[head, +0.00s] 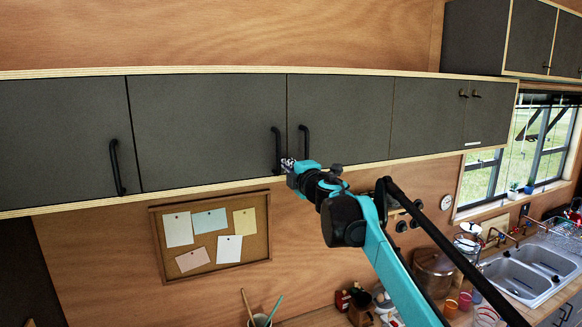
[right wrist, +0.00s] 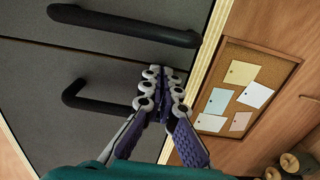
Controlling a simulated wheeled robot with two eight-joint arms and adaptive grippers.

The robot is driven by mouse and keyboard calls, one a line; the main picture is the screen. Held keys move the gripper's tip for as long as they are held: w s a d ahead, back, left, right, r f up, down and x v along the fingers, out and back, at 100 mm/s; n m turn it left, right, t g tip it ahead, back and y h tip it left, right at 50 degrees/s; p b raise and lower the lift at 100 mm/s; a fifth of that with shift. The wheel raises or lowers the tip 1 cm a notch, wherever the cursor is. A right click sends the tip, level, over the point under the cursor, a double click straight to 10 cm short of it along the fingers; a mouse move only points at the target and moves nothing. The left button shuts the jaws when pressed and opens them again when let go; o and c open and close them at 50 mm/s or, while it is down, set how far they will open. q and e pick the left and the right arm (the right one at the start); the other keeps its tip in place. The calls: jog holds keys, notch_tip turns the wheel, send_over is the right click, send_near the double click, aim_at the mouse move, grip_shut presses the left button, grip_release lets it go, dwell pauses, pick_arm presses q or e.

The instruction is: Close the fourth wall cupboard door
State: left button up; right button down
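The wall cupboard is a row of dark grey doors with pale wood edging, and all of them look flush in the head view. The fourth door from the left (head: 426,118) has a small knob-like handle (head: 463,93) at its upper right. My right gripper (head: 289,163) is at the seam between the second door (head: 205,130) and third door (head: 345,118), by the lower ends of their black bar handles. In the right wrist view my right gripper (right wrist: 163,80) has its fingertips together, with nothing seen between them. It partly covers one handle (right wrist: 95,102); contact is unclear. My left gripper is out of view.
A corkboard (head: 265,228) with several notes hangs below the cupboard. A counter with a large pot (head: 434,270), cups and a sink (head: 520,270) lies at lower right. A window (head: 495,165) and a higher cupboard (head: 475,40) are at the right.

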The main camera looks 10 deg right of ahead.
jog(key=shift+a, duration=0.15)
jog(key=s+d, duration=0.2)
jog(key=s, duration=1)
jog(key=s+d+f+m+g+h+b, duration=0.15)
jog(key=s+f+m+b, duration=0.45)
jog(key=f, duration=0.7)
jog(key=s+d+f+m+g+h+b, duration=0.1)
jog(key=s+d+f+m+h+b, duration=0.2)
jog(key=f+b, duration=0.7)
jog(key=s+d+f+m+g+h+b, duration=0.1)
jog(key=s+d+f+m+h+b, duration=0.35)
jog(key=f, duration=1.05)
jog(key=s+a+f+m+g+y+b, duration=0.2)
jog(key=s+f+b, duration=0.3)
jog(key=f, duration=0.8)
jog(key=s+a+f+m+g+y+b, duration=0.2)
jog(key=s+a+f+b, duration=0.3)
jog(key=f, duration=0.8)
jog(key=s+a+f+m+g+y+b, duration=0.2)
jog(key=s+f+b, duration=0.4)
jog(key=f, duration=0.8)
jog(key=shift+s+a+g, duration=0.4)
jog(key=shift+a+g, duration=0.15)
jog(key=shift+a, duration=0.45)
jog(key=shift+f, duration=0.1)
